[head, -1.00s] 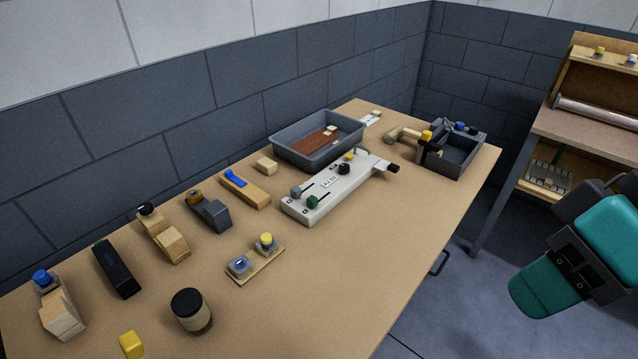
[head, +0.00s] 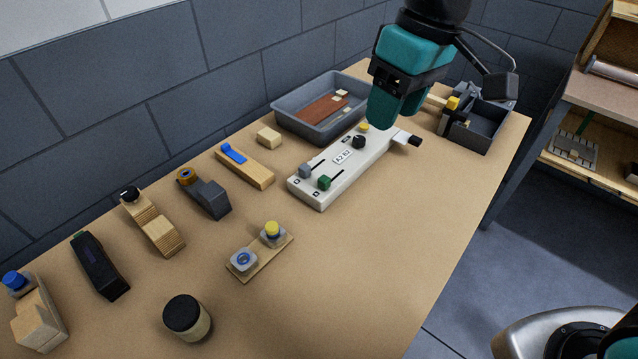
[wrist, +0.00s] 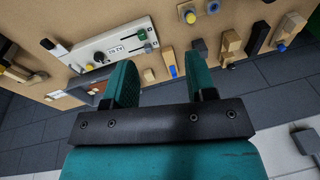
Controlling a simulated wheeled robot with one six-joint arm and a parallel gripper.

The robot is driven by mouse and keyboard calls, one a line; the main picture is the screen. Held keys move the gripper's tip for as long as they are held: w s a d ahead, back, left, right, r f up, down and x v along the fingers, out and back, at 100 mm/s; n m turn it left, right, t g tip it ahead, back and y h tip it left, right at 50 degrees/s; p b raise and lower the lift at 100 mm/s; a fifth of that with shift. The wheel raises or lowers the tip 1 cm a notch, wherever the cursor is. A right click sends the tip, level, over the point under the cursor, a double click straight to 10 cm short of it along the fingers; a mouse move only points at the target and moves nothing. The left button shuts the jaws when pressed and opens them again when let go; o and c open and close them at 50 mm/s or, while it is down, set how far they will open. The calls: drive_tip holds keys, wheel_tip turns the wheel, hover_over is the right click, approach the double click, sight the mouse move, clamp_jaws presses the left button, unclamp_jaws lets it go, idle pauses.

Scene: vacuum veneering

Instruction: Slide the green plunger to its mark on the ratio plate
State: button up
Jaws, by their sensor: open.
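The ratio plate (head: 330,192) is a long white block on the bench with a label reading about "A2 B2". The green plunger (head: 324,182) sits at the near-left end of its dark slot; a grey plunger (head: 305,170) sits in the parallel slot beside it. The wrist view also shows the plate (wrist: 84,50) and green plunger (wrist: 142,35). I cannot make out the plunger's mark. My gripper (head: 384,122) is above the plate's far end, apart from the green plunger. Its two teal fingers are spread and empty in the wrist view (wrist: 158,72).
The plate also carries a black knob (head: 358,142) and a yellow button. A grey tray (head: 290,125) with a brown strip stands behind it, and a dark bin (head: 490,133) at right. A wooden block with a blue strip (head: 245,168) lies left.

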drive_tip(key=n+h+b, duration=0.1)
drive_tip(key=h+b, duration=0.1)
drive_tip(key=b, duration=0.2)
hover_over(324, 178)
wheel_tip(324, 178, down, 10)
drive_tip(key=f, duration=0.1)
wheel_tip(324, 178, down, 17)
drive_tip(key=p, duration=0.2)
drive_tip(key=shift+p, duration=0.35)
